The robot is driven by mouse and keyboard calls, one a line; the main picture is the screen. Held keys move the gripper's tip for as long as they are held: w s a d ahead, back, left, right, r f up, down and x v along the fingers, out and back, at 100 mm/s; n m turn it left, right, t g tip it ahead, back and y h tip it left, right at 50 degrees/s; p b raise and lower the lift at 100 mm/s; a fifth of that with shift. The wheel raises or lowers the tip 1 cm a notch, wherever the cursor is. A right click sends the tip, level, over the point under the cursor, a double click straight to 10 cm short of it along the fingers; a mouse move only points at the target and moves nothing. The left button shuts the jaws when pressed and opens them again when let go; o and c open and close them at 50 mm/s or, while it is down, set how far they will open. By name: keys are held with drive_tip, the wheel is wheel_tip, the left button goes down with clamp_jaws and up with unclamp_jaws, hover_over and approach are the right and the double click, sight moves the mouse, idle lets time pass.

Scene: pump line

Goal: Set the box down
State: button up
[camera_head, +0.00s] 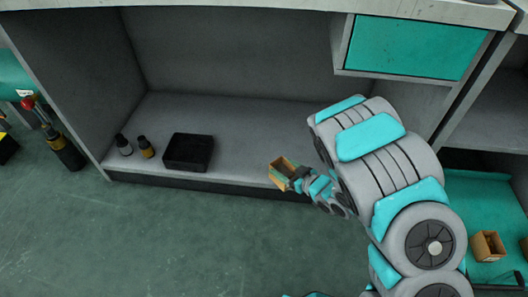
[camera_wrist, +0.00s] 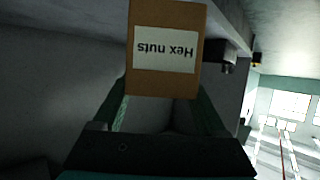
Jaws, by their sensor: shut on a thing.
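The box (camera_head: 280,172) is a small tan open box in the head view, at the front edge of the lower shelf. My gripper (camera_head: 293,178) is shut on it from the right. In the wrist view the box (camera_wrist: 165,82) shows a white label reading "Hex nuts", upside down in the picture. The fingers of my gripper (camera_wrist: 163,112) reach along its two sides. I cannot tell whether the box touches the shelf or is held in the air above its edge.
The lower shelf (camera_head: 240,130) has free room at its middle. A black tray (camera_head: 188,152) and two small bottles (camera_head: 124,145) stand at its left. A teal drawer (camera_head: 415,46) hangs above right. Another tan box (camera_head: 487,245) stands on a teal surface at right.

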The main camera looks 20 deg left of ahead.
drive_tip(key=w+a+f, duration=0.1)
drive_tip(key=w+a, duration=0.1)
drive_tip(key=w, duration=0.1)
drive_tip(key=w+a+f+b, duration=0.1)
drive_tip(key=w+a+f, duration=0.1)
drive_tip(key=w+a, duration=0.1)
drive_tip(key=w+a+f, duration=0.2)
drive_tip(key=w+a, duration=0.1)
drive_tip(key=w, duration=0.1)
drive_tip(key=shift+w+a, duration=0.2)
drive_tip(key=shift+r, duration=0.15)
drive_tip(key=o, duration=1.5)
drive_tip(key=shift+o, duration=0.2)
drive_tip(key=p+v, duration=0.1)
drive_tip(key=v, duration=1.1)
